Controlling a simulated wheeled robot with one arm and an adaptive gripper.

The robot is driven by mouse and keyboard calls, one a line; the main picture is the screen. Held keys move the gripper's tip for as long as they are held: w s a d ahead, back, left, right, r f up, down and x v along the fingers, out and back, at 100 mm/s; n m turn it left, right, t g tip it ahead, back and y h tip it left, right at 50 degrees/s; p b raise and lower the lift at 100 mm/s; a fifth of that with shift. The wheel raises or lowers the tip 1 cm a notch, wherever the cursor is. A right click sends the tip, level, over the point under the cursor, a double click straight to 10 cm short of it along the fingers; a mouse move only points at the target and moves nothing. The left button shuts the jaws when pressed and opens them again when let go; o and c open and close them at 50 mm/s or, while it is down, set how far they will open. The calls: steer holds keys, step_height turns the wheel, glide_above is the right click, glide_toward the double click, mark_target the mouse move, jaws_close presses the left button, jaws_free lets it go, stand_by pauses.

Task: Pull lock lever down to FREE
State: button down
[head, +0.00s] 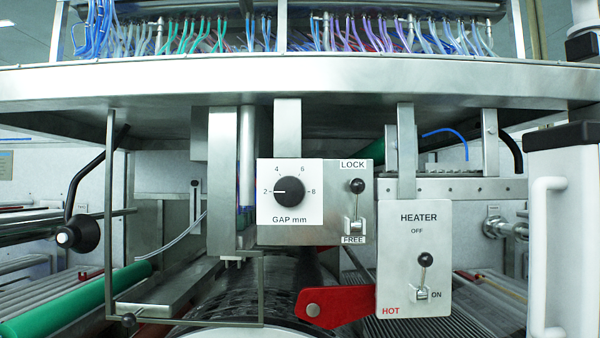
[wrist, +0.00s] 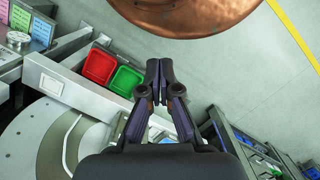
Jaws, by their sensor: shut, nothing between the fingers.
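The lock lever (head: 356,205) is on a metal plate in the middle of the head view, right of the gap dial. Its black knob is up, just under the LOCK label (head: 353,164). The FREE label (head: 353,239) is below its base. My gripper (wrist: 160,68) shows only in the wrist view. Its fingers are shut and empty. It is apart from the lever, which is not in the wrist view.
A gap dial (head: 289,191) is left of the lever. A heater switch plate (head: 413,258) marked HOT hangs at lower right, by a red arm (head: 335,306).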

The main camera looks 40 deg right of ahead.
stand_by(0.3)
steer(key=w+d+r+m+t+p, duration=0.1)
steer(key=w+d+r+t+p, duration=0.15)
steer(key=w+r, duration=0.6)
steer(key=w+d+r+m+t+p, duration=0.1)
steer(key=w+d+r, duration=0.35)
steer(key=r, duration=0.75)
steer(key=w+d+r+t+p, duration=0.1)
steer(key=w+d+r+t, duration=0.15)
steer(key=w+r, duration=0.65)
steer(key=s+d+r+m+t+h+p, duration=0.1)
steer(key=d+r, duration=0.4)
steer(key=r, duration=0.6)
steer(key=s+d+r+m+t+h+p, duration=0.1)
steer(key=s+d+r+t+h+p, duration=0.1)
steer(key=d+r, duration=0.4)
steer(key=s+d+r+m+t+h+p, duration=0.1)
steer(key=d+r, duration=0.5)
steer(key=r, duration=0.9)
steer(key=shift+s+r+t+h+p, duration=0.3)
steer(key=shift+s+r+h+p, duration=0.15)
steer(key=shift+h, duration=0.45)
steer(key=shift+f, duration=0.15)
